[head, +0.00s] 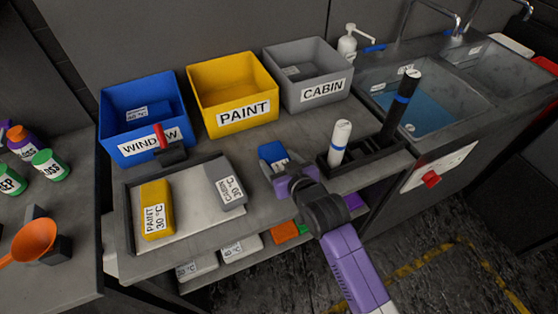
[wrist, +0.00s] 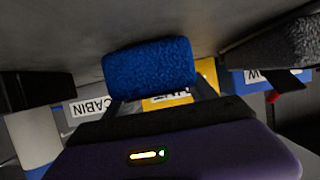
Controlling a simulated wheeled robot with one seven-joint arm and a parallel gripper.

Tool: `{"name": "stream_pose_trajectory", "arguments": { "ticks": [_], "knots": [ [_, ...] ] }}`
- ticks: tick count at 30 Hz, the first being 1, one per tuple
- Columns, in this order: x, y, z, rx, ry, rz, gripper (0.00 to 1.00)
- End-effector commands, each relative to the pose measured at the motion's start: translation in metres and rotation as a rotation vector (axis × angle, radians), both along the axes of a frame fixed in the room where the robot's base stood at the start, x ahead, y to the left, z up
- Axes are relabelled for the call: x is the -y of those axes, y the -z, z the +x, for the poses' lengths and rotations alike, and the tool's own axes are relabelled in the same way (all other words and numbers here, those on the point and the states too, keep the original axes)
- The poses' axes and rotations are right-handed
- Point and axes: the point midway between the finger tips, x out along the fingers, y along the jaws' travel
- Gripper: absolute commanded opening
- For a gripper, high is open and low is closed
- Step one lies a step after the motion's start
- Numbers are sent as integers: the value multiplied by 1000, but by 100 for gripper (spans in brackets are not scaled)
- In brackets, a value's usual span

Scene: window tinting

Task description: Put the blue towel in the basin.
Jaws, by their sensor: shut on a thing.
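A blue towel (head: 270,152), rolled or folded with a white label, is held in my gripper (head: 284,174) above the middle of the bench. In the wrist view the fuzzy blue towel (wrist: 150,68) sits between the fingertips. My gripper is shut on it, and the fingers partly hide the towel in the head view. The basin (head: 375,88) is a grey sink with blue water at the right back, well to the right of my gripper. Another blue cloth-like item with a label (head: 137,113) lies inside the blue WINDOW bin.
Blue WINDOW (head: 140,147), yellow PAINT (head: 240,116) and grey CABIN (head: 322,92) bins stand behind. A black rack (head: 372,158) with an upright white bottle (head: 340,140) and a black one (head: 402,100) lies between gripper and basin. A tray (head: 190,223) with yellow and grey towels is left.

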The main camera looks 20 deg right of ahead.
Motion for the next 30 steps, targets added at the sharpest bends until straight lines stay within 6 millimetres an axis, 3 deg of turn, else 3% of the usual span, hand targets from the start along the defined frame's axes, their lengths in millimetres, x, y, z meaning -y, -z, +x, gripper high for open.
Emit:
{"name": "stream_pose_trajectory", "arguments": {
  "ticks": [12,13,15,27,30],
  "knots": [
    [0,6,0,2,0,0,18],
    [0,5,0,1,0,0,71],
    [0,5,0,1,0,0,85],
    [0,0,0,1,0,0,87],
    [0,-1,-9,1,0,0,87]
  ]
}}
